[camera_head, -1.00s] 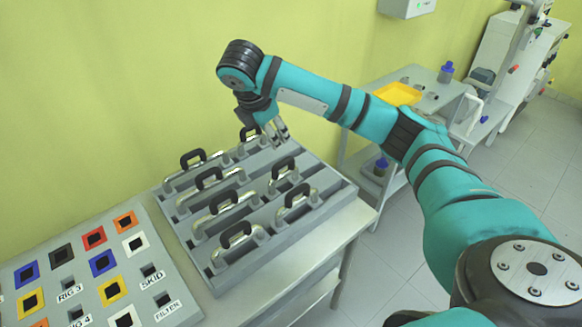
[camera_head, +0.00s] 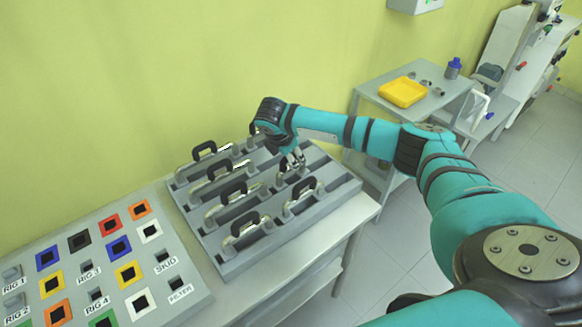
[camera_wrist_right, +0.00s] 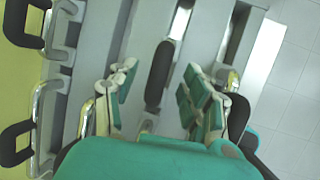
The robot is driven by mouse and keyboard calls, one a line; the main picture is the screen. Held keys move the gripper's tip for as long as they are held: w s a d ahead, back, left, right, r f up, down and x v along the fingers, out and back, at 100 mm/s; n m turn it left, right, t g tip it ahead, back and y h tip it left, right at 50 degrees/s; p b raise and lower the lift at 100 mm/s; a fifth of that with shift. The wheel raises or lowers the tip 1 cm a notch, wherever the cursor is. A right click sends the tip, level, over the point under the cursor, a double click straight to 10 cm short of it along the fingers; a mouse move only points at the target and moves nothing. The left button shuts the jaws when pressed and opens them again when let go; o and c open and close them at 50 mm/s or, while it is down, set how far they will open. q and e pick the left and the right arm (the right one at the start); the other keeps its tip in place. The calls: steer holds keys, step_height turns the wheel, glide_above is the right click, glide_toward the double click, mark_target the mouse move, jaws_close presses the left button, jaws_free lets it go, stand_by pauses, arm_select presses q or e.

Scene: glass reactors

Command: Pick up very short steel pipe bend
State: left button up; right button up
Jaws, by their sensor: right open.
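Steel pipe bends with black handles lie in the slots of a grey rack (camera_head: 320,205). My right gripper (camera_head: 292,163) is open over the rack's far right part, above a short bend that it mostly hides in the head view. In the right wrist view, that bend's black handle (camera_wrist_right: 158,75) lies between the two spread finger pads of the right gripper (camera_wrist_right: 158,98), with a gap on both sides. Bits of its steel show at the handle's ends. Whether the fingertips reach down to handle height, I cannot tell. My left gripper is not in view.
Longer bends stand close by, one in front (camera_head: 302,196) and others to the left (camera_head: 232,195). A panel of coloured square sockets (camera_head: 105,265) is at the left. The wall is behind the rack.

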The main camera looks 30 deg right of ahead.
steer(key=shift+x, duration=0.95)
steer(key=shift+a, duration=0.1)
steer(key=shift+c, duration=0.3)
jaws_close()
steer(key=shift+r, duration=0.1)
